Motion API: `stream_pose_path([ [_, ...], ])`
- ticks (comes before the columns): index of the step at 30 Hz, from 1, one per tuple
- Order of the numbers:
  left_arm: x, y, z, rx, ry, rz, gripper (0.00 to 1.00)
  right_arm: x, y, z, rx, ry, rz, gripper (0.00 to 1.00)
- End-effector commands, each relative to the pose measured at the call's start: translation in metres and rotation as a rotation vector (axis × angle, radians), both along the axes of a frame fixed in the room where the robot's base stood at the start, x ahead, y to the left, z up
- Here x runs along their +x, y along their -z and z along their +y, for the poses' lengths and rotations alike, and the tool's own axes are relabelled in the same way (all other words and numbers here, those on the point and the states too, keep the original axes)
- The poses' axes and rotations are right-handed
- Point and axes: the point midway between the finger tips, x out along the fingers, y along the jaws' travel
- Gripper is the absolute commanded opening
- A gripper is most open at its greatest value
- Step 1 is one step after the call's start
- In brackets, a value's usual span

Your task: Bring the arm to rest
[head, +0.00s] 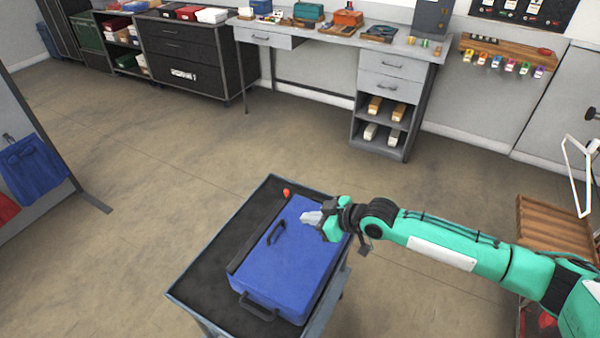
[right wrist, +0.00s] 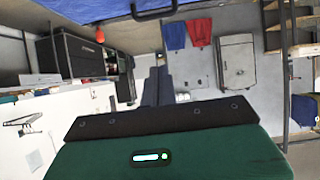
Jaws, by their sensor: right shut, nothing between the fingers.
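My right arm comes in from the right in the head view, stretched out over a cart. My right gripper (head: 308,217) is shut and empty, with its light grey fingertips over the far right part of a blue case (head: 285,275). I cannot tell whether the fingertips touch the case. The case lies flat on the dark top of the cart (head: 211,268), with one handle on its upper face and one at its near side. In the right wrist view the shut fingers (right wrist: 155,88) show at the middle, and the blue case (right wrist: 90,10) crosses the top edge. My left gripper is not in view.
A small red object (head: 287,192) sits at the cart's far end. A wooden crate (head: 555,220) stands at the right near my arm. A workbench (head: 345,40) and dark drawers (head: 185,60) line the back wall. The floor (head: 130,150) left of the cart is clear.

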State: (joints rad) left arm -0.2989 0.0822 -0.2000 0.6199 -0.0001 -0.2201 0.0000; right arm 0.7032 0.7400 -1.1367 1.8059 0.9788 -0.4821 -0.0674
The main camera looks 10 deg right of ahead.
Motion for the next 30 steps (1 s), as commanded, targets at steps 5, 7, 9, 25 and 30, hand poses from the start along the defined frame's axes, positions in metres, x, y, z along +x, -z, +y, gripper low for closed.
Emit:
stream_pose_path([
  [5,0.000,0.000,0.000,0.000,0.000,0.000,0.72,-0.002,0.000,0.001,0.000,-0.002,0.001,0.00],
  [7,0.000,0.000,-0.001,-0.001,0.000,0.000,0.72,-0.008,0.003,0.007,0.000,-0.009,0.008,0.00],
  [9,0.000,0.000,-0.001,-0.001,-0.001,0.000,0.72,-0.019,0.006,0.016,-0.001,-0.019,0.017,0.00],
  [25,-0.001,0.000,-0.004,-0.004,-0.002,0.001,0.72,-0.134,0.022,0.049,-0.058,0.083,0.131,0.00],
  [30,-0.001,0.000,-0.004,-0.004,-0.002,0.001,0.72,-0.163,0.030,0.022,-0.104,0.210,0.202,0.00],
])
